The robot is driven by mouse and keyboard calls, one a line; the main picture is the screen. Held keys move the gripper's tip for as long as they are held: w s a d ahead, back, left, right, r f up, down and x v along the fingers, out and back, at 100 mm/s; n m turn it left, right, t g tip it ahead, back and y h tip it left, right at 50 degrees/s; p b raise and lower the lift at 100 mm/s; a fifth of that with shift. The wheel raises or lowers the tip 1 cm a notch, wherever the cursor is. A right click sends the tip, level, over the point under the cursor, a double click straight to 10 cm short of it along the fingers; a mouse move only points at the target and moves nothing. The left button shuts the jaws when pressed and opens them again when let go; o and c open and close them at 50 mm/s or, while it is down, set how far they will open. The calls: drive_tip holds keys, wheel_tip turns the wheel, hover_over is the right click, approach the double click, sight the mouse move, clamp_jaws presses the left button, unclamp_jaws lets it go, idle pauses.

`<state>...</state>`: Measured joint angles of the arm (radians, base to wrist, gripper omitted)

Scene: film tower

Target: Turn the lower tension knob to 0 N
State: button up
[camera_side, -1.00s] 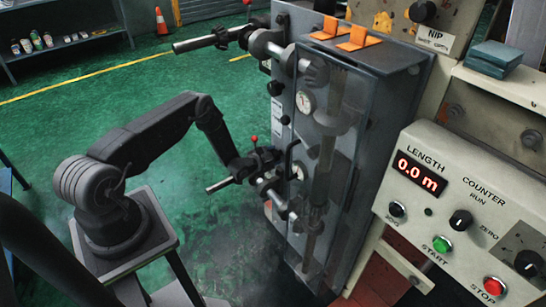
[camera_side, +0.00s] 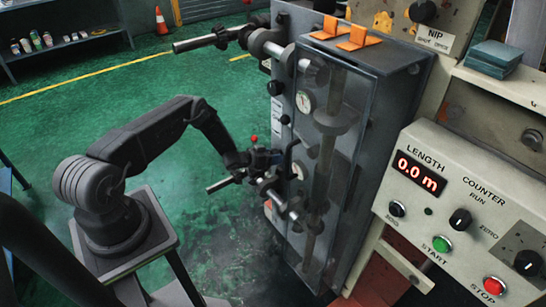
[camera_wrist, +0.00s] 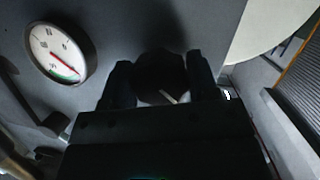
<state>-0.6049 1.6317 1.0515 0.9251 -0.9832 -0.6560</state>
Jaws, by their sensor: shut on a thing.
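In the wrist view the dark lower tension knob (camera_wrist: 160,72) sits between the two fingers of my gripper (camera_wrist: 160,82), which is shut on it. A short pale line shows on the knob; the rest of its face is in shadow. The lower gauge (camera_wrist: 60,53) is to the left of the knob, with a white dial and a red needle pointing to the lower right, near a green band. Its numbers are too small to read surely. In the side view my gripper (camera_side: 268,160) is at the lower part of the grey cabinet (camera_side: 385,90) and hides the knob.
The upper gauge (camera_side: 304,102) and a black upper knob (camera_side: 285,119) are on the cabinet above my gripper. A roller bar (camera_side: 215,185) juts out near my wrist. The counter panel (camera_side: 470,205) stands to the right. The green floor on the left is open.

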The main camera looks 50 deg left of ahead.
drive_tip(key=n, duration=0.1)
drive_tip(key=n+h, duration=0.1)
drive_tip(key=n, duration=0.1)
drive_tip(key=shift+d+n+t+h, duration=0.1)
drive_tip(key=shift+n+t+h, duration=0.2)
drive_tip(key=n+h, duration=0.1)
drive_tip(key=n, duration=0.2)
drive_tip(key=shift+t, duration=0.4)
drive_tip(key=n+t, duration=0.1)
drive_tip(key=n, duration=0.3)
drive_tip(key=shift+d+n+h, duration=0.1)
drive_tip(key=shift+n+h, duration=0.2)
drive_tip(key=shift+n, duration=0.1)
drive_tip(key=shift+n+t, duration=0.8)
drive_tip(key=shift+n, duration=0.7)
drive_tip(key=shift+r, duration=0.1)
drive_tip(key=o, duration=0.9)
drive_tip(key=v, duration=1.4)
